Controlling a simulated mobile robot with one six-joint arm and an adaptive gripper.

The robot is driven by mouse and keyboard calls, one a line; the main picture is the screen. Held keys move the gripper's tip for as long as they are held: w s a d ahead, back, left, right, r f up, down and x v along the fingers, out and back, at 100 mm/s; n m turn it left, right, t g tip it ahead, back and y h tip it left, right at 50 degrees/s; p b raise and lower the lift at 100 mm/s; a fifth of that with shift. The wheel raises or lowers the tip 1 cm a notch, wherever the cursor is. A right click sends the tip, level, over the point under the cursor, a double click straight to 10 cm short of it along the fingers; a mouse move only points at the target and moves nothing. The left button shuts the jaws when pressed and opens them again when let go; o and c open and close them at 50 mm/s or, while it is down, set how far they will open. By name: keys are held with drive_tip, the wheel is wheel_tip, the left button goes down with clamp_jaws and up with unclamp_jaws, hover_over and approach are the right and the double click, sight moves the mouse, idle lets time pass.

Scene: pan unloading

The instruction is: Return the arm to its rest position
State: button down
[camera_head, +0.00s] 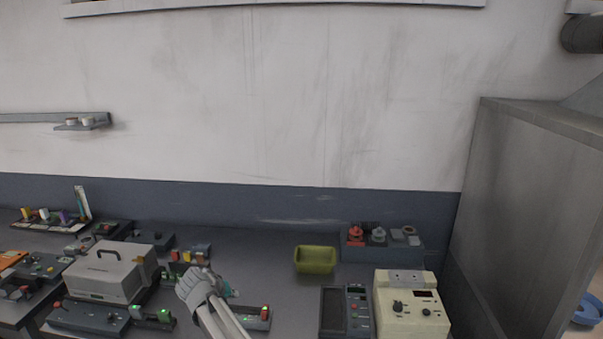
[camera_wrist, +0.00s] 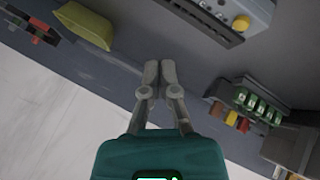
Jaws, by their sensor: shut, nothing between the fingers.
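My gripper (camera_wrist: 160,68) shows in the wrist view with its two grey fingers together, shut and empty. Its teal body fills the bottom of that view. In the head view my grey arm rises from the bottom edge over the bench, and its end hides part of the bench behind it. A yellow-green bin (camera_head: 316,260) stands on the bench to the right of my arm, apart from it. It also shows in the wrist view (camera_wrist: 86,24) at the upper left. I see nothing inside the bin.
A grey case (camera_head: 103,276) with a handle stands left of my arm. A dark handheld meter (camera_head: 346,311) and a cream instrument box (camera_head: 411,307) stand at the right. A tall grey cabinet (camera_head: 530,210) closes off the right side.

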drive_tip(key=s+d+f+g, duration=0.1)
drive_tip(key=d, duration=0.6)
drive_tip(key=s+d+f+m+g, duration=0.1)
drive_tip(key=s+d+g, duration=0.1)
drive_tip(key=d, duration=0.6)
drive_tip(key=s+d+f+m+g, duration=0.1)
drive_tip(key=d, duration=0.7)
drive_tip(key=shift+s+f, duration=0.15)
drive_tip(key=shift+s, duration=0.15)
drive_tip(key=s+d, duration=0.1)
drive_tip(key=d, duration=0.1)
drive_tip(key=s+d+g+y, duration=0.1)
drive_tip(key=s+d, duration=0.1)
drive_tip(key=d, duration=0.1)
drive_tip(key=s+d+f+m+g, duration=0.1)
drive_tip(key=s+d, duration=0.1)
drive_tip(key=d, duration=0.1)
drive_tip(key=shift+d, duration=0.25)
drive_tip(key=s+d+m+g+y, duration=0.1)
drive_tip(key=s+d+y, duration=0.1)
drive_tip(key=s+d, duration=0.5)
drive_tip(key=shift+d+f+g+y, duration=0.2)
drive_tip(key=shift+f+g+y, duration=0.05)
drive_tip(key=shift+g+y, duration=0.05)
